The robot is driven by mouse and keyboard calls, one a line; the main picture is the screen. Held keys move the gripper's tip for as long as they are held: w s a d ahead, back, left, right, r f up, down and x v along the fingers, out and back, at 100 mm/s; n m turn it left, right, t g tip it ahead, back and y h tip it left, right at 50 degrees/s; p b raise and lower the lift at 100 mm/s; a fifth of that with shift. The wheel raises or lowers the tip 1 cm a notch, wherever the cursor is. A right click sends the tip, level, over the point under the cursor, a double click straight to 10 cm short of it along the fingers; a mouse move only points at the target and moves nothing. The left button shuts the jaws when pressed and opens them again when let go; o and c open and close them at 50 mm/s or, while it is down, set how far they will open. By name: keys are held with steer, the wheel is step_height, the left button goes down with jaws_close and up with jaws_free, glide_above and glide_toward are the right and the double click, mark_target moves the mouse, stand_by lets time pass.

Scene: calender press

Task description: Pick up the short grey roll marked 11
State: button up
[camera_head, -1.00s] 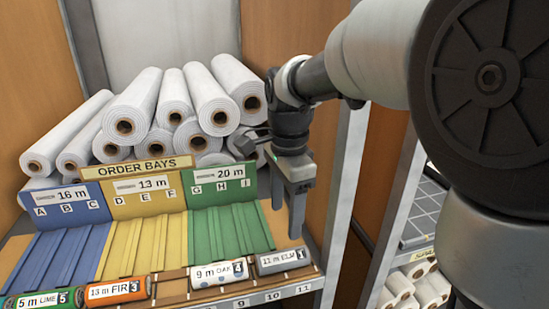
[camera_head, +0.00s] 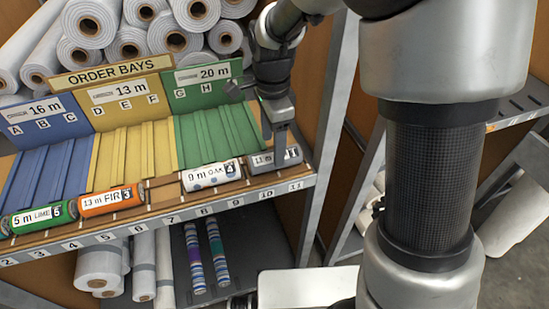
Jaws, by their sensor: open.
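The short grey roll (camera_head: 261,161) lies at the right end of the front rack, behind shelf numbers 10 and 11. Its white label is partly hidden by my gripper; a 1 shows at its right end. My gripper (camera_head: 280,148) points down over the middle of this roll, with its near finger in front of the roll. It is open. The far finger is hidden, and I cannot tell whether the fingers touch the roll.
A white spotted OAK roll (camera_head: 211,176) lies just left of the grey roll. An orange FIR roll (camera_head: 112,199) and a green LIME roll (camera_head: 38,217) lie farther left. Green, yellow and blue bays stand behind. A metal upright (camera_head: 330,110) rises at the right.

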steer(key=f, duration=0.4)
steer(key=shift+d+f, duration=0.2)
steer(key=shift+f, duration=0.1)
steer(key=c, duration=1.1)
steer(key=shift+r, duration=0.1)
steer(key=shift+c, duration=0.2)
